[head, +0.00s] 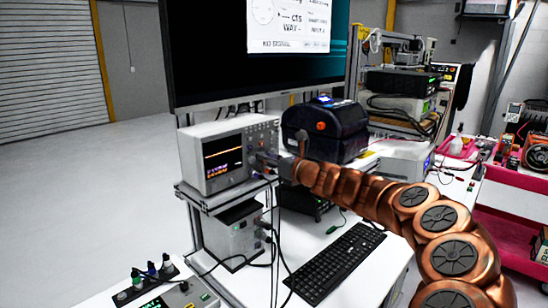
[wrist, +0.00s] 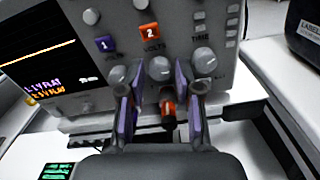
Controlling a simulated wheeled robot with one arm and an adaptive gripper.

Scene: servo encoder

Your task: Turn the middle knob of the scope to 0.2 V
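The scope (head: 205,131) stands on a shelf below the big monitor, its screen showing a flat orange trace. In the wrist view, its front panel (wrist: 178,14) has three large grey knobs in a row. The middle knob (wrist: 159,68), under an orange button marked 2 and the label VOLTS, lies between my fingertips. My gripper (wrist: 156,80) is open, with one purple-padded finger on each side of this knob; I cannot tell whether either pad touches it. In the head view my gripper (head: 284,167) is at the scope's front. The screen's lower text (wrist: 57,92) is too blurred to read.
The left knob (wrist: 118,75) is close to my left finger, and the TIME knob (wrist: 203,60) is close to my right finger. An orange-tipped plug (wrist: 168,108) sits below the middle knob. A dark printer-like box (head: 325,130) stands right of the scope; cables hang below.

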